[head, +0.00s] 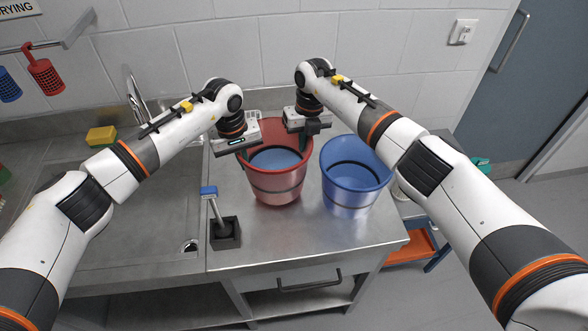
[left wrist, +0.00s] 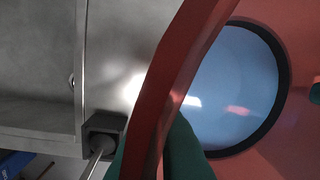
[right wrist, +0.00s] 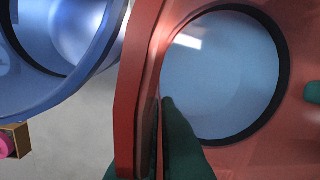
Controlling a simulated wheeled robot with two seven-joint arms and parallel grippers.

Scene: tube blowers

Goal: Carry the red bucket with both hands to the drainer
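The red bucket (head: 277,185) stands upright on the steel counter, with a pale blue round surface inside it. My left gripper (head: 243,152) is at the left of its rim, and my right gripper (head: 305,148) is at the right. In the left wrist view the red bucket's rim (left wrist: 165,100) runs between the green fingers, which look closed on it. In the right wrist view the rim (right wrist: 138,100) sits between the fingers in the same way; the outer fingers are largely hidden. I cannot tell for sure which surface is the drainer; a steel sink area (head: 110,230) lies at left.
A blue bucket (head: 355,180) stands close to the right of the red one. A blue-topped brush (head: 208,193) stands in a dark square holder (head: 225,233) at front left. A yellow sponge (head: 101,136) and a tap (head: 135,95) are at the back left.

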